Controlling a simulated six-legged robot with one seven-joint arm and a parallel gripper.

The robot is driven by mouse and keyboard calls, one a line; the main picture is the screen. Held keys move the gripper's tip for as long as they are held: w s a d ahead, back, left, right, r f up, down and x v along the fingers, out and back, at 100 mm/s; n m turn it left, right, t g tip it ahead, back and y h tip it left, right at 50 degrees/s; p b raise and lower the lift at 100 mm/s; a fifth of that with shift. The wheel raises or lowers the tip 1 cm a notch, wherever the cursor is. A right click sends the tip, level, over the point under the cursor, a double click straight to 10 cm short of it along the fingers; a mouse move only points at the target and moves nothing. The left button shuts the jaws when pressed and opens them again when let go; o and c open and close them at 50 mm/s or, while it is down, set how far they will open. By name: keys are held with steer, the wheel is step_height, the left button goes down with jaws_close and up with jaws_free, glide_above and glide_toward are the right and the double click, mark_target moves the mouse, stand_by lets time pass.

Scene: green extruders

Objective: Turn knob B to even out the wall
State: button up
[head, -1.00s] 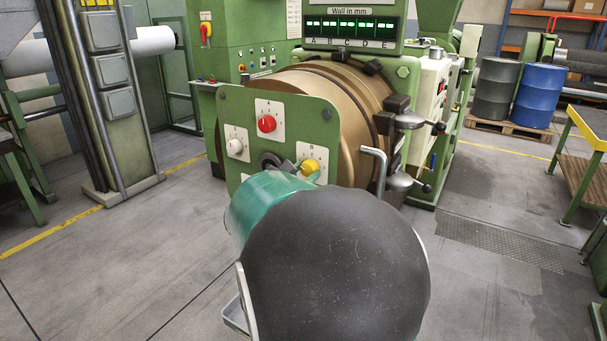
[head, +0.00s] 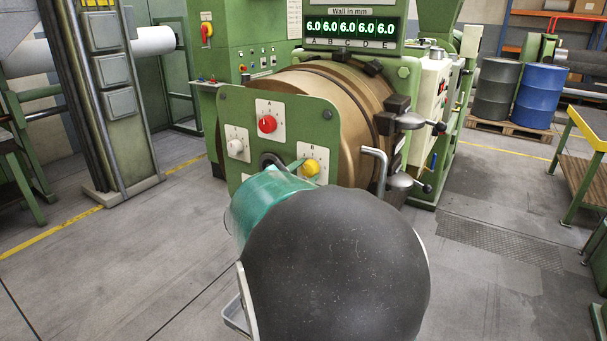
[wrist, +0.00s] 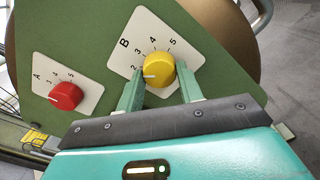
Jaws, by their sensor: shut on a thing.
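Knob B is a yellow knob (head: 310,168) on a white plate at the lower right of the green panel. It also shows in the wrist view (wrist: 159,70), its white mark pointing left, near the 2. My gripper (wrist: 160,92) has its two green fingers on either side of the knob, shut on it. In the head view my own arm hides most of the gripper. The wall display (head: 350,27) reads 6.0 at each of A, B, C, D and E.
A red knob A (head: 267,124) and a white knob (head: 235,147) share the panel with knob B. A bent metal handle (head: 376,165) sticks out to the right of the panel. Blue and dark drums (head: 537,95) stand on a pallet at the back right.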

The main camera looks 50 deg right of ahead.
steer(key=o, duration=1)
steer(key=a, duration=0.4)
steer(key=s+a, duration=0.1)
steer(key=a, duration=0.8)
steer(key=shift+s+a, duration=0.15)
steer(key=shift+a, duration=0.25)
